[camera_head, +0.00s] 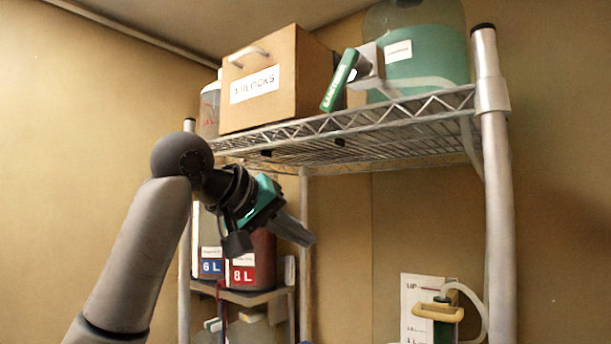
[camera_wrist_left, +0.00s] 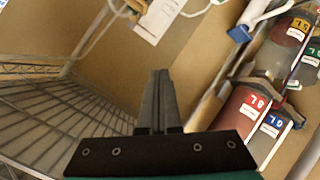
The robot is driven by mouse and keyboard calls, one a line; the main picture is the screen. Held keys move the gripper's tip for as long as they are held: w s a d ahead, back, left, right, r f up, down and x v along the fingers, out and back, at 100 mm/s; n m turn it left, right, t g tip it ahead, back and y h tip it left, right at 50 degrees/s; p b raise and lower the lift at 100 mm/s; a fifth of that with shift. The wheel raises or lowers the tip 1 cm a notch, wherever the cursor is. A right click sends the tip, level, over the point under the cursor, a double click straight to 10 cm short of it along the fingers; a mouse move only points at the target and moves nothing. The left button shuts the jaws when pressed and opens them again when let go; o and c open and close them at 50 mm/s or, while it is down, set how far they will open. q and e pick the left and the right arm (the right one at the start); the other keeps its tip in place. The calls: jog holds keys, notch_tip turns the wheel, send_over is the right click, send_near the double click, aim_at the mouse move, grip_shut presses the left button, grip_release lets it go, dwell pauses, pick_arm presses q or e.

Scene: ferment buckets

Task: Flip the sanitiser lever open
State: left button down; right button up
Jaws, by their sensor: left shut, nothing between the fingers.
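The green lever (camera_head: 338,82) sits on a pale tap block (camera_head: 370,66) at the front of a clear jug (camera_head: 428,62) of green liquid on the top shelf. The lever slants down to the left, with white lettering along it. My left gripper (camera_head: 303,239) is shut and empty, below the top shelf and well apart from the lever, below and left of it. Its closed fingers (camera_wrist_left: 158,78) also show in the left wrist view, where I cannot make out the lever. My right gripper is not in view.
A wooden airlocks box (camera_head: 290,85) stands left of the lever on the wire shelf (camera_head: 400,117). Buckets with blue and red labels (camera_head: 243,273) stand below, behind my left gripper. A steel post (camera_head: 499,200) rises at right, near a yellow handle (camera_head: 437,313) and white chart (camera_head: 411,292).

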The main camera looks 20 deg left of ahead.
aim_at(343, 82)
pick_arm(q)
jog(key=s+a+r+n+t+h, duration=0.1)
jog(key=s+a+r+h, duration=0.1)
jog(key=s+r, duration=0.8)
jog(key=s+a+r+n+t+h, duration=0.1)
jog(key=s+a+r, duration=0.2)
jog(key=s+r, duration=0.75)
jog(key=d+r+p+x, duration=0.1)
jog(key=r+x, duration=0.1)
jog(key=x, duration=1.2)
jog(key=shift+s+d+r+p, duration=0.2)
jog(key=shift+s+d+p, duration=0.05)
jog(key=shift+p, duration=0.1)
